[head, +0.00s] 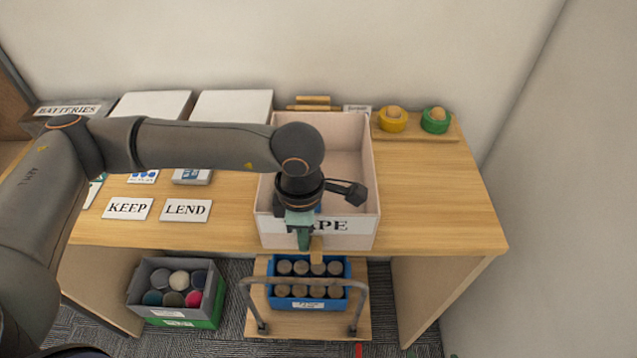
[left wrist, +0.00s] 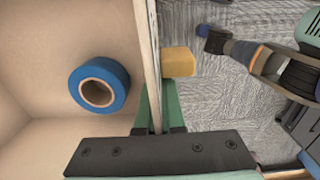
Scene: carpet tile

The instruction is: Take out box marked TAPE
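The box marked TAPE (head: 368,205) is a pale, open-topped box on the table, its front at the table's front edge. My left arm hides the label's first letter. My left gripper (head: 304,243) points down at the box's front wall. In the left wrist view, the fingers (left wrist: 158,108) stand on both sides of that wall (left wrist: 151,55), close against it. A blue tape roll (left wrist: 99,86) lies inside the box. A tan knob (left wrist: 178,62) sticks out at the wall's outer side. Part of my right arm (left wrist: 285,72) shows there; its fingertips are hidden.
Below the front edge stand a cart (head: 258,318) with a blue crate (head: 308,303) of cans and a grey-green bin (head: 150,300) of balls. A tray (head: 450,134) with yellow and green rolls sits back right. The table's right side is clear.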

